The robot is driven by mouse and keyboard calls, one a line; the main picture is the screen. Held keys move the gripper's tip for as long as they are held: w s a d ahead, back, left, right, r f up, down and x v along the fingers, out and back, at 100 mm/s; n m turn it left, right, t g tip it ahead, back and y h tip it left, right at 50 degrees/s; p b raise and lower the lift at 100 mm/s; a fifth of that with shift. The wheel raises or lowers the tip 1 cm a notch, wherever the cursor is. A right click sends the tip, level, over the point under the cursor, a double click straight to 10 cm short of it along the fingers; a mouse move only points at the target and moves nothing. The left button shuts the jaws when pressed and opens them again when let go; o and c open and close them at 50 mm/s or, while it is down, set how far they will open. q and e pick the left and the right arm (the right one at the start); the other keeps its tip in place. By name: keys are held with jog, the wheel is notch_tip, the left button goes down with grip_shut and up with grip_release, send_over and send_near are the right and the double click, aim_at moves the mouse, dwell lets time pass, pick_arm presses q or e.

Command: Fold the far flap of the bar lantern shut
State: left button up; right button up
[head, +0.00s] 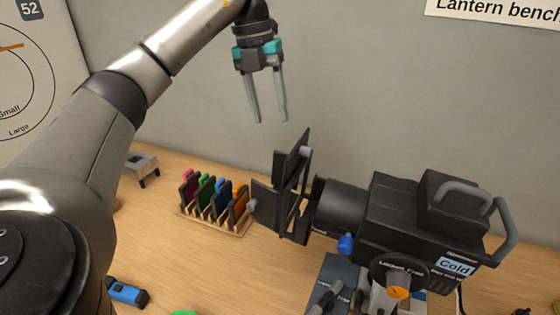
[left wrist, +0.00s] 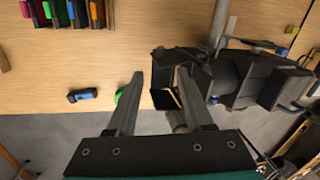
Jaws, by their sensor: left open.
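The black bar lantern (head: 400,215) lies with its front to the left, above the wooden bench. Its front frame carries dark flaps that stand out from it. The upper, farther-looking flap (head: 290,158) has a grey knob and stands open; another flap (head: 264,204) with a grey knob sticks out left. I cannot tell for certain which one is the far flap. My left gripper (head: 267,120) is open and empty, pointing down, apart from the flaps and above them in the head view.
A wooden rack (head: 215,220) of coloured cards stands left of the flaps. A blue torch (head: 127,292) lies at the near left, and a grey clamp-like piece (head: 143,167) at the back left. A blue-grey panel (head: 333,275) sits below the lantern. The wall is behind.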

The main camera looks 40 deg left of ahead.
aim_at(279, 155)
pick_arm(q)
jog(key=f, duration=0.3)
jog(key=d+f, duration=0.1)
jog(key=f, duration=0.3)
jog(key=w+f, duration=0.1)
jog(key=f, duration=0.2)
jog(key=shift+d+f, duration=0.3)
grip_shut()
